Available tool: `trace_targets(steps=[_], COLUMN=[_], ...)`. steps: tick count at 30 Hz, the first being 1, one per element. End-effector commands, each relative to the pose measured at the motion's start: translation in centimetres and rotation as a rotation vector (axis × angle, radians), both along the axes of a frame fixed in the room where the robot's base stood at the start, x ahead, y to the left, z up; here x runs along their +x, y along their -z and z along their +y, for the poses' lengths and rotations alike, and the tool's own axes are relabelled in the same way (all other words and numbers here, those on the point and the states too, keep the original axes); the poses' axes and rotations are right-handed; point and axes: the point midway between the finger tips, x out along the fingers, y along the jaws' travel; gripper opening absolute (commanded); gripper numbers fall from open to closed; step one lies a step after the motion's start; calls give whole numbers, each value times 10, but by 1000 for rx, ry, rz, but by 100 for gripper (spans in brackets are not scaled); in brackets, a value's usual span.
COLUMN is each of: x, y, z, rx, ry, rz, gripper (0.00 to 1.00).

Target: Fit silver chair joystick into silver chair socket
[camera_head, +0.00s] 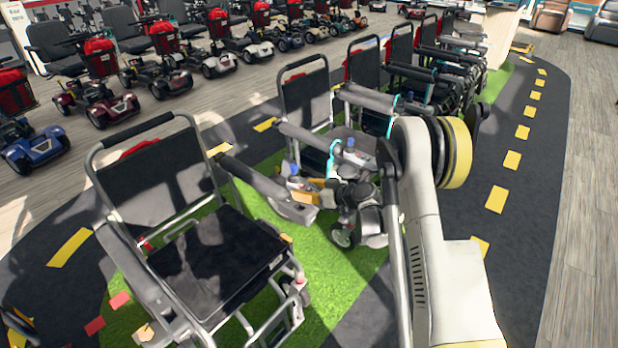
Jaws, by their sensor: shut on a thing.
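A silver-framed wheelchair (215,262) with black seat and back stands in the left foreground. Its grey right armrest (268,188) reaches toward my gripper, and I cannot make out the socket on it. My gripper (322,190) is small and partly hidden among dark wheelchair parts, just beyond the armrest's front end. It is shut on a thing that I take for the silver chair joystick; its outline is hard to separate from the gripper. I cannot tell whether the joystick touches the armrest.
Another wheelchair (305,100) stands close behind my gripper, with more in a row beyond. Mobility scooters (95,75) line the back left. Green turf (335,270) and a dark track (520,200) with yellow dashes lie open at right.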

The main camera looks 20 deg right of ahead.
Motion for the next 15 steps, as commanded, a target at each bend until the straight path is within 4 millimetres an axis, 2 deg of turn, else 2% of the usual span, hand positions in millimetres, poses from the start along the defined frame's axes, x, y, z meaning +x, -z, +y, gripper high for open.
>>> trace_targets(steps=[1,5,15], x=[4,8,8], y=[12,29,31], z=[0,2,2], rx=[2,2,2], ry=[-10,-29,-31], rz=[-3,-5,-6], gripper=[8,8,8])
